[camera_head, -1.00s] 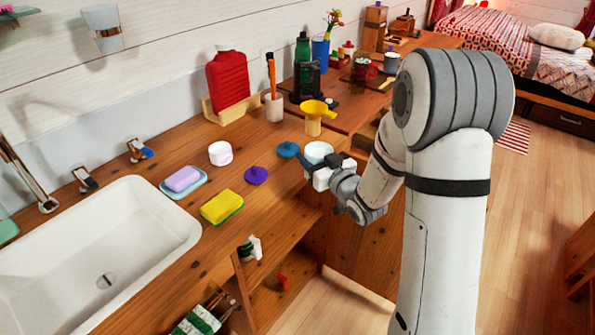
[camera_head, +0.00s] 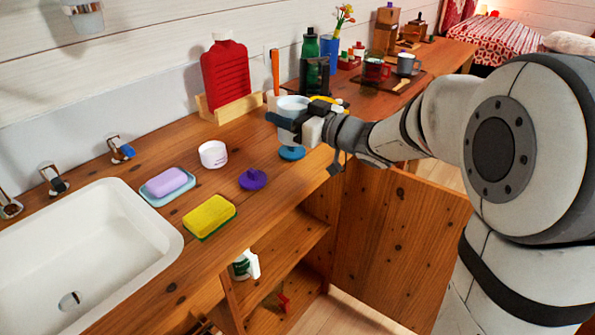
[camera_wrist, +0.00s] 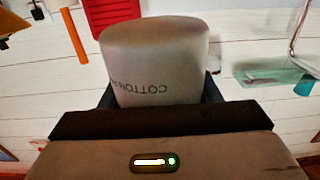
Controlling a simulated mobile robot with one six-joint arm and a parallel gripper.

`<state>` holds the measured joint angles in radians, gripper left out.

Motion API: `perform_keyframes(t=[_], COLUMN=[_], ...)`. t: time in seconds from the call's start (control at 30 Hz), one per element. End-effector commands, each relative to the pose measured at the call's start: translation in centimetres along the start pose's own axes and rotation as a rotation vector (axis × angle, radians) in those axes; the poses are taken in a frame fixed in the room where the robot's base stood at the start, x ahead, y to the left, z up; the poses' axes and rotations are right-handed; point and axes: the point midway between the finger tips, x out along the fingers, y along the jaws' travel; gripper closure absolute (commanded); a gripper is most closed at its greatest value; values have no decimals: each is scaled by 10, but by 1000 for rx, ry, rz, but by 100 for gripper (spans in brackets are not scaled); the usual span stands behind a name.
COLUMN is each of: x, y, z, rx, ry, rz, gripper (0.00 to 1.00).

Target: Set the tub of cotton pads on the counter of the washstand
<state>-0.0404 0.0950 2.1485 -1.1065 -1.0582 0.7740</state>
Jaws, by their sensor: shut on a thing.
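The tub of cotton pads (camera_head: 291,106) is white. My gripper (camera_head: 297,117) is shut on it and holds it above the counter, with a dark finger along its side. In the wrist view the tub (camera_wrist: 155,62) sits upside down in the picture between the fingers, with "COTTON" lettering on its side. The washstand counter (camera_head: 225,180) is a wooden top running beside the white basin (camera_head: 95,245). The tub appears clear of the wood.
A small white pot (camera_head: 213,153), a purple lid (camera_head: 253,179), a blue lid (camera_head: 292,153), a yellow sponge (camera_head: 209,215) and lilac soap (camera_head: 167,182) on a dish stand on the counter. Bare wood lies between these items.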

Motion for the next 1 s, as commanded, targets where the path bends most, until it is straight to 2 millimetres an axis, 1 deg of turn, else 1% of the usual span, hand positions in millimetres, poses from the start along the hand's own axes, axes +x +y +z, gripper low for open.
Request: perform_keyframes(t=[0.07, 0.27, 0.47, 0.63, 0.73, 1.0], x=[-1, -2, -2, -2, -2, -3], y=[1, 2, 3, 3, 3, 3], z=[8, 42, 62, 89, 96, 96], rx=[2, 3, 3, 4, 1, -1], ry=[-1, -1, 0, -1, 1, 1], rz=[2, 6, 7, 7, 8, 9], gripper=[76, 76, 76, 76, 76, 76])
